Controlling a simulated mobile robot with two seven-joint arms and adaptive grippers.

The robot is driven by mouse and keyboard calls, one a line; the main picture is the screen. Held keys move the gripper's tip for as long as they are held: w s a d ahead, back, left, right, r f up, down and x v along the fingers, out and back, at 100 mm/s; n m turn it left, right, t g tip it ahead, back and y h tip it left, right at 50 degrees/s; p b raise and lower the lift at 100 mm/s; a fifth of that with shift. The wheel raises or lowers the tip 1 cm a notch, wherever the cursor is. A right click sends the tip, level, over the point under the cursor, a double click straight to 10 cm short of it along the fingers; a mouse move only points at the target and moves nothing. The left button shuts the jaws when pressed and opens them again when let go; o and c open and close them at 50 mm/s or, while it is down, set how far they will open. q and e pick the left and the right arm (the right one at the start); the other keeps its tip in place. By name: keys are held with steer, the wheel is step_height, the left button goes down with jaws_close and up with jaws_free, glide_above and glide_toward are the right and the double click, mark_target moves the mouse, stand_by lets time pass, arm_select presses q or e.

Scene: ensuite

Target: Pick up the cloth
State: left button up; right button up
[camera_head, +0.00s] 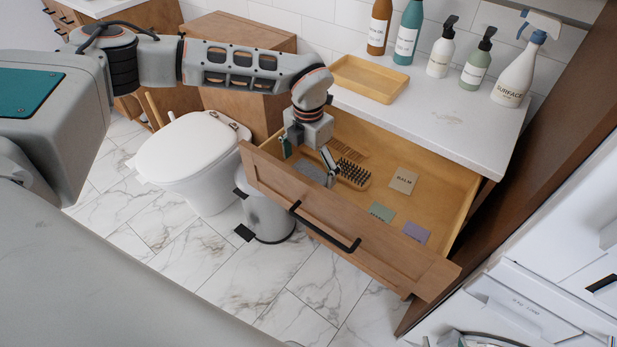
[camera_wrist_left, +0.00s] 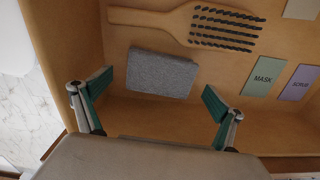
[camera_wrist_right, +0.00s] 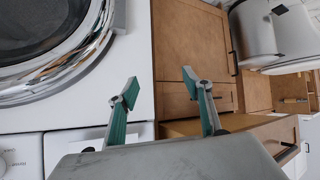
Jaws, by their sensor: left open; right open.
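The cloth (camera_wrist_left: 162,73) is a grey folded rectangle lying flat on the floor of the open drawer, near its front wall. In the head view the cloth (camera_head: 309,173) shows partly behind my left gripper (camera_head: 309,160). My left gripper (camera_wrist_left: 158,90) is open and empty above the cloth, pointing down into the drawer. In the left wrist view the cloth lies between and just beyond the two fingertips, with no visible contact. My right gripper (camera_wrist_right: 160,88) is open and empty, away from the drawer interior, and does not show in the head view.
The open drawer (camera_head: 345,238) also holds a wooden brush (camera_wrist_left: 215,25), a comb (camera_head: 347,149), and balm (camera_head: 403,180), mask (camera_head: 382,212) and scrub packets (camera_head: 416,232). Bottles and a tray (camera_head: 369,79) stand on the counter above. A bin (camera_head: 266,215) and toilet (camera_head: 192,150) are beside the drawer.

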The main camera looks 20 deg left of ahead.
mark_target(308, 174)
arm_select(q)
step_height(308, 174, down, 2)
steer(key=shift+f, duration=0.25)
steer(key=c, duration=1.2)
step_height(308, 174, up, 20)
steer(key=shift+r+p, duration=0.1)
steer(key=shift+p, duration=0.7)
steer(key=shift+o, duration=0.7)
